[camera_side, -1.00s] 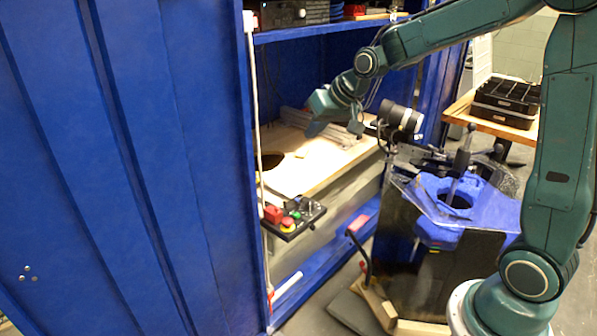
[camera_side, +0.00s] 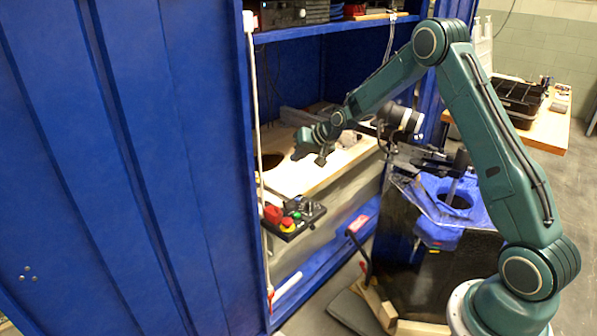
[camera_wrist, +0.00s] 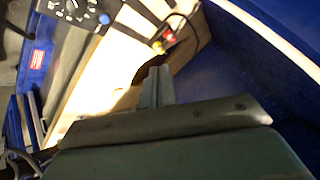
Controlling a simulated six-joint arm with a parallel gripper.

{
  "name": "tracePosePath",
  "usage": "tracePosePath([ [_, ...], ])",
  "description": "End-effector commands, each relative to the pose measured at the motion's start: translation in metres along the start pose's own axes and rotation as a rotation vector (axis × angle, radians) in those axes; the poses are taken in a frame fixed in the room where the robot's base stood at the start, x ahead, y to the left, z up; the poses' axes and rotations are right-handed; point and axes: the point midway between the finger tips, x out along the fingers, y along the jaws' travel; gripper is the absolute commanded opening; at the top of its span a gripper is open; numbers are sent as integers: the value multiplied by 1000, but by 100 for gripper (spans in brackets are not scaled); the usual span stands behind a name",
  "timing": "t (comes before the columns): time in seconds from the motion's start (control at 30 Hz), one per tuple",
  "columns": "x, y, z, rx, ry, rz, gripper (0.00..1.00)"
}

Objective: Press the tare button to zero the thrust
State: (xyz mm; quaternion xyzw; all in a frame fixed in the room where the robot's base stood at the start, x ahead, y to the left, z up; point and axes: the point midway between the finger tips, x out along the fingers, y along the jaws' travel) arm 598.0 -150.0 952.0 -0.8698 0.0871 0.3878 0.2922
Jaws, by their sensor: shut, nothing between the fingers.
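A small black control panel (camera_side: 293,214) sits at the front edge of the wooden board in the side view. A dark panel with a dial (camera_wrist: 76,13) shows at the top left there, and a red and yellow part (camera_wrist: 166,38) at the upper middle.
A black cylinder (camera_side: 402,118) stands right of my gripper. A shelf (camera_side: 330,29) runs above. The space over the board's front is clear.

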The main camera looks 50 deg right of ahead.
Motion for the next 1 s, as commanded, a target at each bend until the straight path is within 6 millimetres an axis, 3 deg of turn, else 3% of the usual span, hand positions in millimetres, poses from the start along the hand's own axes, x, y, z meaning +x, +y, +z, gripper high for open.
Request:
tracePosePath([
  [0.2,35,27,2,62,19,-13,0],
  [0.4,51,39,4,92,31,-21,0],
  [1.0,55,43,5,98,35,-22,0],
])
